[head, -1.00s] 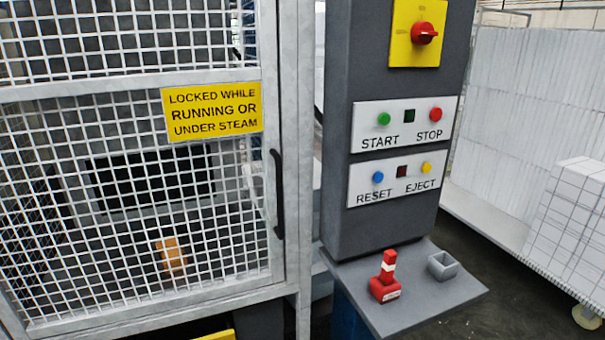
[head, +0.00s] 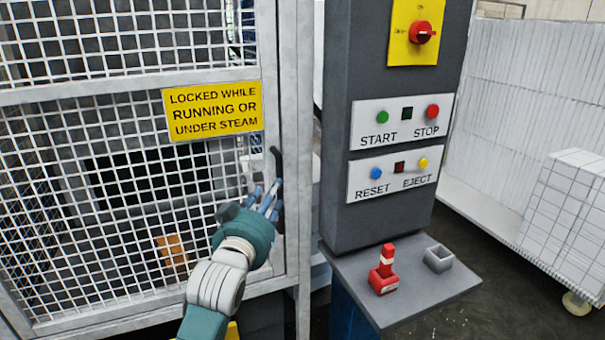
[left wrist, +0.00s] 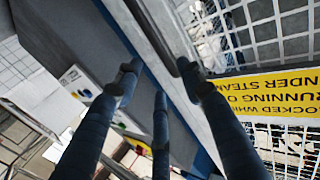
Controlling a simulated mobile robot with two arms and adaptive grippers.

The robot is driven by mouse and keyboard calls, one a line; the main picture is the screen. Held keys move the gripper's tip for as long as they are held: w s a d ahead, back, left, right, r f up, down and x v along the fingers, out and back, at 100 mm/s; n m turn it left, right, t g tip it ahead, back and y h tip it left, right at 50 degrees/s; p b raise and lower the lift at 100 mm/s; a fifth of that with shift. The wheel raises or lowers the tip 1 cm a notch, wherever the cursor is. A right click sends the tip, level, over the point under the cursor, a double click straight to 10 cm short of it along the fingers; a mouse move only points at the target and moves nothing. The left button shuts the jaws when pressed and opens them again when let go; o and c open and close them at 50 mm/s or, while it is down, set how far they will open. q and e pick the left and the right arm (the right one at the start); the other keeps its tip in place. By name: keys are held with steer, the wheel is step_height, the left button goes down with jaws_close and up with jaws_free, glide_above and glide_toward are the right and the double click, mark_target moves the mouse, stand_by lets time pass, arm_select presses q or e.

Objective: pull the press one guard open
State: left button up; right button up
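The press guard is a white mesh door in a grey frame (head: 130,85), standing shut in the head view. Its dark vertical handle (head: 278,163) is on the right edge of the door, partly hidden by my left gripper (head: 271,197). In the left wrist view the handle (left wrist: 152,32) runs diagonally at the top, close to the fingertips. My left gripper (left wrist: 160,82) has its fingers spread apart, at the handle but not closed on it. Whether a finger touches the handle cannot be told. My right gripper is not in view.
A grey control column (head: 395,70) with buttons and a red rotary switch (head: 423,32) stands right of the door. White stacked blocks (head: 575,210) stand at the right.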

mark_target(281, 176)
arm_select(q)
steer(key=p+x, duration=0.2)
steer(key=x, duration=0.7)
steer(key=shift+w+r, duration=0.15)
steer(key=shift+w, duration=0.05)
steer(key=shift+p+x, duration=0.4)
steer(key=shift+x, duration=0.35)
jaws_close()
